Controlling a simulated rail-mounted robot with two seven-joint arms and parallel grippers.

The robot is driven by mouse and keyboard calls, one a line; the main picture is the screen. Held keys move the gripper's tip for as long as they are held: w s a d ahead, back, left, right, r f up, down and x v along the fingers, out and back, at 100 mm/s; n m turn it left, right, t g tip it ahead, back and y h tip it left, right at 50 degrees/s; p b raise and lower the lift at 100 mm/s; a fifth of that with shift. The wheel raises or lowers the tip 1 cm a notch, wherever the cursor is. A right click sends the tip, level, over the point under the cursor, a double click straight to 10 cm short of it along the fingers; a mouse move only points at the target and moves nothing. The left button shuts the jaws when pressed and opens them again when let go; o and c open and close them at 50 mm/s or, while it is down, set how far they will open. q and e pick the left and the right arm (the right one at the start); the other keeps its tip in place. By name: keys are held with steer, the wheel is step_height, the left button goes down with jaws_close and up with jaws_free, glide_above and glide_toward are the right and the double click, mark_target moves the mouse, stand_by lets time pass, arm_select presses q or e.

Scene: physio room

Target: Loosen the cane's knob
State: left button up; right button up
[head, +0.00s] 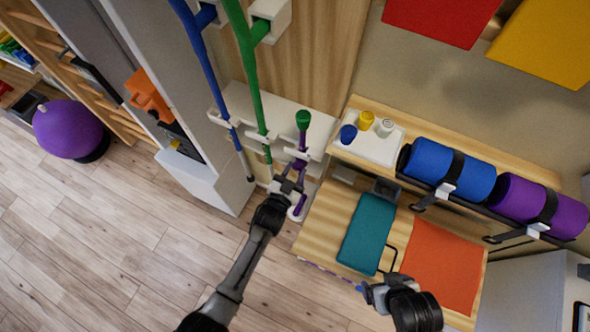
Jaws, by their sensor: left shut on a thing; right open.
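A short purple cane (301,163) with a green knob (302,117) on its top end stands in front of a white holder by the wooden wall panel. My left gripper (294,176) is shut on the purple shaft below the knob and hides part of it. The shaft's lower end shows below the gripper. My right gripper (363,289) is open, well below and right of the knob, by the front edge of the wooden bench.
A blue cane (205,70) and a green cane (247,70) stand left of the knob. A white tray (345,146) with small jars, a blue roll (450,168) and a purple roll (535,205) are right. Teal (366,234) and orange (445,262) pieces lie on the bench (325,222).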

arm_select(q)
steer(key=shift+n, duration=0.5)
steer(key=o, duration=0.9)
steer(key=shift+s, duration=0.1)
steer(key=v, duration=1.3)
steer(key=shift+s+a, duration=0.15)
steer(key=shift+s, duration=0.15)
